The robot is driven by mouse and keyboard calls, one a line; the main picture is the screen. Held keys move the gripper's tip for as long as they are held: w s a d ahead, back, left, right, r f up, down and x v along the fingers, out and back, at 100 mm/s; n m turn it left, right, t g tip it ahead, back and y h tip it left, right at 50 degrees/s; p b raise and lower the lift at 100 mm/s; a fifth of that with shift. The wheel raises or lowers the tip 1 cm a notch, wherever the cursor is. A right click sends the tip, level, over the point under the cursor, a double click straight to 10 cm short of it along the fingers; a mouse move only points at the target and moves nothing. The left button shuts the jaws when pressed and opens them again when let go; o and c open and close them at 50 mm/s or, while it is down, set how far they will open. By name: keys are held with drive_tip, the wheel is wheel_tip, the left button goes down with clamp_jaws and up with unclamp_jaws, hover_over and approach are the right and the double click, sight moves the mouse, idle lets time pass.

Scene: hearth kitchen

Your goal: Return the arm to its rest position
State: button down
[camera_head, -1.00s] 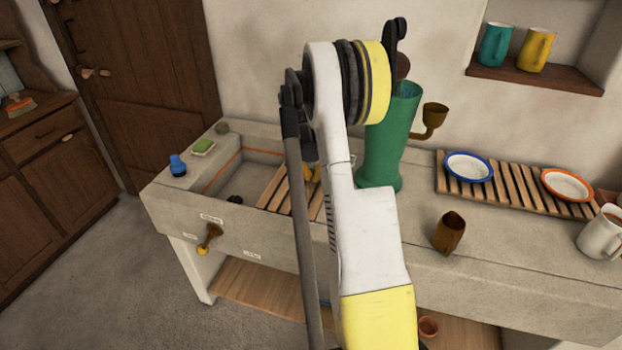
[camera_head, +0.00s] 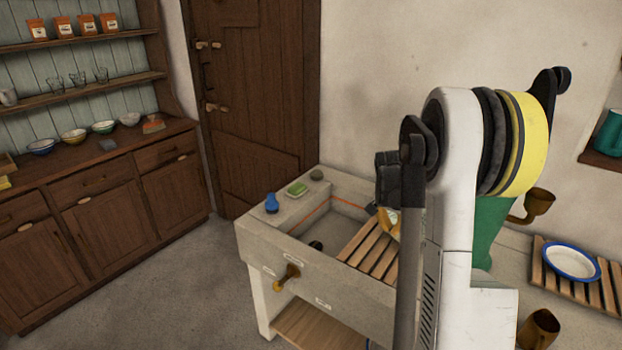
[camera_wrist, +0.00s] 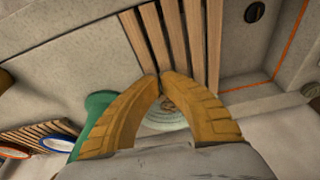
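My arm rises across the right half of the head view, over the stone sink. My gripper (camera_wrist: 160,76) shows in the wrist view with its two yellow fingers arched and their tips together, with nothing seen held at the tips. In the head view only a bit of yellow shows beside my arm, and most of the gripper is hidden. Below the fingertips in the wrist view is the wooden slatted rack (camera_wrist: 175,40) over the sink. A pale ribbed round thing (camera_wrist: 165,117) shows through the gap between the fingers; I cannot tell what it is.
A green pump column (camera_head: 489,228) stands close behind my arm. A blue-rimmed plate (camera_head: 571,262) and brown cup (camera_head: 538,328) lie right. Floor at left is clear.

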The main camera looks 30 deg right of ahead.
drive_tip(key=s+a+r+n+t, duration=0.15)
drive_tip(key=a+r, duration=0.25)
drive_tip(key=a, duration=0.4)
drive_tip(key=a+r+n+t, duration=0.1)
drive_tip(key=a+r+n, duration=0.2)
drive_tip(key=a+r, duration=0.35)
drive_tip(key=s+a+r+n+t, duration=0.1)
drive_tip(key=a+r+n, duration=0.15)
drive_tip(key=a, duration=0.65)
drive_tip(key=s+a+n+t+y, duration=0.1)
drive_tip(key=s+a+n, duration=0.2)
drive_tip(key=s+a, duration=0.3)
drive_tip(key=s+a+n+t+y, duration=0.1)
drive_tip(key=s+a+n, duration=0.3)
drive_tip(key=a, duration=0.7)
drive_tip(key=shift+s+a+f+t+y, duration=0.15)
drive_tip(key=shift+s+a+t+y, duration=0.35)
drive_tip(key=shift+s, duration=0.55)
drive_tip(key=shift+d+g, duration=0.2)
drive_tip(key=shift+g, duration=0.05)
